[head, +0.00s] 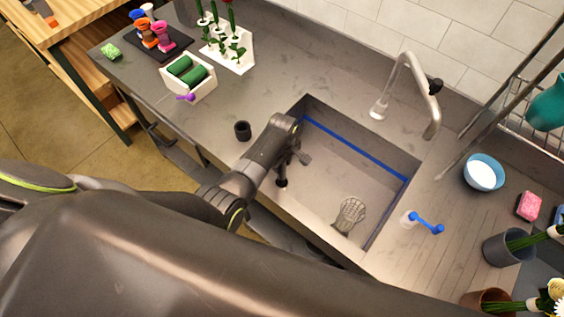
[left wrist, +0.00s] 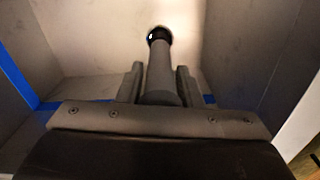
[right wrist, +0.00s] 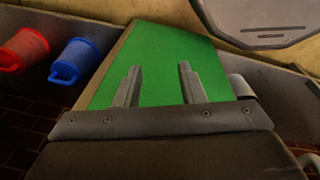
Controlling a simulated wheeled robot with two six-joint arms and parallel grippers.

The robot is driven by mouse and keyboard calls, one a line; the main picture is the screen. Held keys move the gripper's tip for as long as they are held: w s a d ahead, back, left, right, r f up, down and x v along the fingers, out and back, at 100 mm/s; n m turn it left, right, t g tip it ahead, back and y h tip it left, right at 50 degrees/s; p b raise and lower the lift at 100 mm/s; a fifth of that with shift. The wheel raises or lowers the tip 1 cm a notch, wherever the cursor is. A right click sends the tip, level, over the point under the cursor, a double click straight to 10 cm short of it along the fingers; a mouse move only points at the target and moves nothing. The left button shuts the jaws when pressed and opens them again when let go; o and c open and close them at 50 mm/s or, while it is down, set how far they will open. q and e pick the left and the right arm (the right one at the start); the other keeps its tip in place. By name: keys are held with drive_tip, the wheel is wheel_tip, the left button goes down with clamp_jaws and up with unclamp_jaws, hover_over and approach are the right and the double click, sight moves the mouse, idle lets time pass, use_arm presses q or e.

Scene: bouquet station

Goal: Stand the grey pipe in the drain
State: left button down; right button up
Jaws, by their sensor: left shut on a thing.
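The sink (head: 330,185) is set in the grey counter, with a blue line along its inner walls. My left gripper (head: 292,153) reaches down into it near its left wall. In the left wrist view my left gripper (left wrist: 158,88) is shut on the grey pipe (left wrist: 161,72). The pipe's far end meets the dark round drain (left wrist: 158,35); I cannot tell how deep it sits. In the head view a dark spot at the drain (head: 281,183) shows below the gripper. My right gripper (right wrist: 160,85) is open and empty in the right wrist view.
A clear ribbed cup (head: 349,214) lies on the sink floor. A black cup (head: 242,130) stands on the counter by the sink. The faucet (head: 405,95) rises behind it. A blue bowl (head: 483,172) is right. A green panel (right wrist: 155,65) lies beyond my right gripper.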

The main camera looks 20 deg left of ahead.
use_arm(q)
drive_tip(key=shift+f+b, duration=0.45)
drive_tip(key=shift+f, duration=0.6)
drive_tip(key=shift+f+b, duration=0.5)
drive_tip(key=shift+b, duration=0.1)
drive_tip(key=shift+f, duration=0.15)
drive_tip(key=c, duration=0.9)
unclamp_jaws()
wheel_tip(320, 180, up, 18)
drive_tip(key=shift+d+f, duration=0.1)
drive_tip(key=shift+f, duration=0.15)
